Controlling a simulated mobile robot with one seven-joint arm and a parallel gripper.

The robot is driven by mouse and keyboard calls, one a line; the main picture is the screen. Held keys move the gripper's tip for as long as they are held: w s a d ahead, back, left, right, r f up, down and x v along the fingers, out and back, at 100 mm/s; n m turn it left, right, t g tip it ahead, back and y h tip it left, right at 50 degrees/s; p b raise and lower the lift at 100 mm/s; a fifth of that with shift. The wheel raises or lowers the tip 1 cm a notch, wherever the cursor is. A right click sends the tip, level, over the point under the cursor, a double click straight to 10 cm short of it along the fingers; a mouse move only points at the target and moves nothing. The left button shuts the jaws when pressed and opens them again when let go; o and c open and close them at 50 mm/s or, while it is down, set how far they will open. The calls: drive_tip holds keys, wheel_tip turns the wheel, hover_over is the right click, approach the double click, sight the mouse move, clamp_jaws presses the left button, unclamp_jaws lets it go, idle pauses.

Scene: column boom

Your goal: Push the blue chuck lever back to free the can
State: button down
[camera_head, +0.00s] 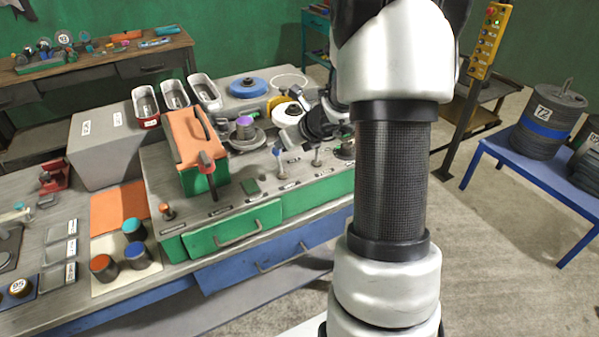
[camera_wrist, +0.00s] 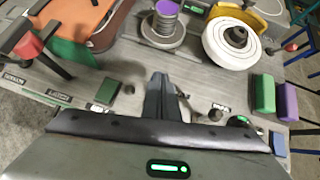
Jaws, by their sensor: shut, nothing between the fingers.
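The blue chuck lever (camera_head: 277,153) stands on the front panel of the bench in the head view, upright with a small blue knob. The can (camera_head: 245,122) with a purple top sits on a round grey chuck behind and left of it. The can (camera_wrist: 167,8) also shows at the top of the wrist view. My gripper (camera_wrist: 158,80) is shut and empty, pointing at the panel in front of the chuck. A thin pale lever stem shows just right of the fingers; its knob is hidden, and I cannot tell whether they touch.
An orange-topped green box (camera_head: 195,145) with a red-handled lever stands left of the can. A white wheel (camera_wrist: 230,42) is to the right in the wrist view. Green (camera_wrist: 262,94) and purple (camera_wrist: 287,102) blocks lie farther right. My arm hides the bench's right end in the head view.

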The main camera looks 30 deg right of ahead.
drive_tip(key=shift+w+f, duration=0.1)
drive_tip(key=shift+w, duration=0.7)
drive_tip(key=s+d+r+p, duration=0.1)
drive_tip(key=s+r+p, duration=0.1)
drive_tip(key=r, duration=0.4)
drive_tip(key=s+d+r+p, duration=0.1)
drive_tip(key=r+p, duration=0.1)
drive_tip(key=r, duration=0.4)
drive_tip(key=shift+s+d+r+p, duration=0.15)
drive_tip(key=shift+s+r+p, duration=0.05)
drive_tip(key=shift+s+p, duration=0.2)
